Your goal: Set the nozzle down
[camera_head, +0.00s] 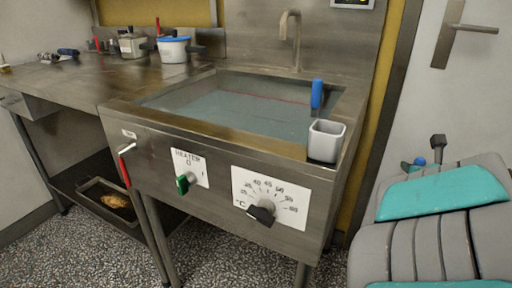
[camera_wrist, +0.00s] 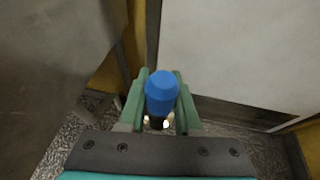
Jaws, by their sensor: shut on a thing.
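My gripper (camera_wrist: 161,78) has green fingers that are shut on a blue, rounded piece (camera_wrist: 162,92), which I take to be the nozzle. Its lower end looks dark, with small bright spots beside it. In the head view the held blue piece (camera_head: 420,161) shows small at the right, beyond my teal and grey arm. It is in the air, to the right of the sink unit and in front of the white door. The fingers are mostly hidden there by my arm.
A sink (camera_head: 230,108) with water stands in the middle. A grey cup (camera_head: 326,143) is at its front right corner, with a blue upright thing (camera_head: 317,94) behind it. A white tub (camera_head: 174,51) and small items stand on the left counter. A tray (camera_head: 104,204) lies below.

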